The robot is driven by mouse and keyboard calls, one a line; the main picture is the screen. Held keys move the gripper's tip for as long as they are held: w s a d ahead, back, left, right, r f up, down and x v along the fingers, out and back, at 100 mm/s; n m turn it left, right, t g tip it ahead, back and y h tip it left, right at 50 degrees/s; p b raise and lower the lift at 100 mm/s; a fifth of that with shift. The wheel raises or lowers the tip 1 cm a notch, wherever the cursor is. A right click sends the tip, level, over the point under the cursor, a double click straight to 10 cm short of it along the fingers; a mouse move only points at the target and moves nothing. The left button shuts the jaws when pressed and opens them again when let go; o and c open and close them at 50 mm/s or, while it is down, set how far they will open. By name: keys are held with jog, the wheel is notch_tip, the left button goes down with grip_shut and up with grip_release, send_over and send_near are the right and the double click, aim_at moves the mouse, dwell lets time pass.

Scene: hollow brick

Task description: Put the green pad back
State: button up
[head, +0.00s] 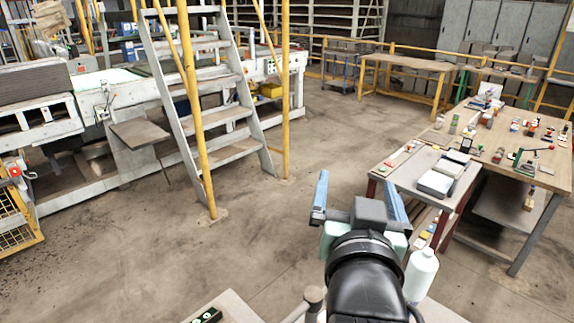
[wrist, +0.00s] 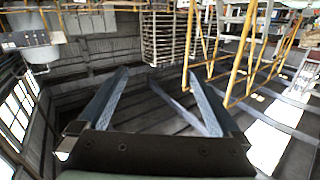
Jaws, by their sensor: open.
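My gripper (head: 357,193) is open and empty, held up over the floor in the middle of the head view. Its two blue-grey fingers stand well apart, and in the wrist view my gripper (wrist: 156,76) has only distant racks and building structure between them. I cannot pick out a green pad with certainty in either view. A dark item with green marks (head: 208,315) lies on a pale surface at the bottom edge of the head view, cut off and too small to identify. Small coloured items on the tables at right are also too small to tell.
A grey-topped table (head: 408,178) with a white box (head: 436,184) stands at right, beside a cluttered wooden workbench (head: 540,178). A white bottle (head: 421,275) is close to my arm. A yellow-railed stair (head: 225,115) stands left of centre. Open floor lies between.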

jog(key=s+a+r+n+t+y, duration=0.1)
jog(key=s+a+r+t, duration=0.2)
jog(key=r, duration=0.6)
jog(key=s+a+r+n+t+y, duration=0.1)
jog(key=s+a+r+t, duration=0.3)
jog(key=r, duration=0.4)
jog(key=s+a+r+n+t+y, duration=0.1)
jog(key=s+a+r+t, duration=0.2)
jog(key=r, duration=0.6)
jog(key=shift+s+a+r+n+t, duration=0.3)
jog(key=shift+s+a, duration=0.25)
jog(key=shift+s, duration=0.7)
